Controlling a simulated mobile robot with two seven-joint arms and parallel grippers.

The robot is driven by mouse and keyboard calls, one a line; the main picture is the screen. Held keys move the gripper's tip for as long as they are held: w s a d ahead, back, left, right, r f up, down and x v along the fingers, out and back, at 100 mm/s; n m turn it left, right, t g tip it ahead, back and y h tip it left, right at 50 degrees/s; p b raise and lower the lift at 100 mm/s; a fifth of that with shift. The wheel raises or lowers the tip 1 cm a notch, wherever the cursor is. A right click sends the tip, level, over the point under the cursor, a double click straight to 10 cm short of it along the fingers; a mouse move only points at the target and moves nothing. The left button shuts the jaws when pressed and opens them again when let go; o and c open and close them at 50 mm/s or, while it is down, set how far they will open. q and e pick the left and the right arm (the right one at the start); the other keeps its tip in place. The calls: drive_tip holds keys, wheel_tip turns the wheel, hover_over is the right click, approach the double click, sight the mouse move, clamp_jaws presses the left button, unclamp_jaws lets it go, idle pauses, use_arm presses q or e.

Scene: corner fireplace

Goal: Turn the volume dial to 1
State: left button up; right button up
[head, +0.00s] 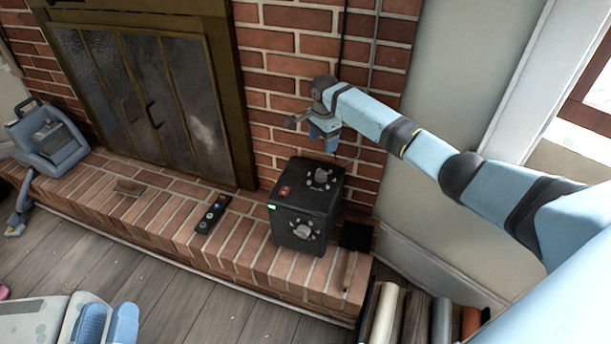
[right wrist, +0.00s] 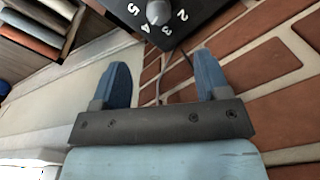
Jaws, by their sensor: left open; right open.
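A black box (head: 310,205) stands on the brick hearth. One grey knob (head: 321,176) is on its top and another (head: 303,231) on its front, each ringed by white marks. I cannot tell which is the volume dial. In the right wrist view a grey dial (right wrist: 158,12) with numbers 2 to 5 around it is cut off by the top edge; its setting is unclear. My right gripper (head: 325,132) is open and empty above and behind the box, apart from it; its fingers also show in the right wrist view (right wrist: 171,85). My left gripper (head: 107,325) is partly cut off at the bottom left, open.
A red switch (head: 286,191) and green light (head: 271,207) are on the box. A black remote (head: 211,214) lies left of it, and a brush (head: 352,245) right. A blue-grey appliance (head: 50,145) stands far left. Rolls (head: 415,315) stand below right. Brick wall is behind.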

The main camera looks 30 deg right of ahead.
sight(321, 173)
use_arm(q)
wheel_tip(321, 173, down, 9)
drive_tip(key=m+g+b, duration=0.1)
drive_tip(key=g+b, duration=0.2)
drive_tip(key=b, duration=0.3)
drive_tip(key=shift+d+r+g, duration=0.15)
drive_tip(key=shift+d+g, duration=0.15)
drive_tip(key=shift+d, duration=0.05)
use_arm(e)
wheel_tip(321, 173, down, 13)
drive_tip(key=shift+s+f, duration=0.15)
drive_tip(key=shift+f, duration=0.05)
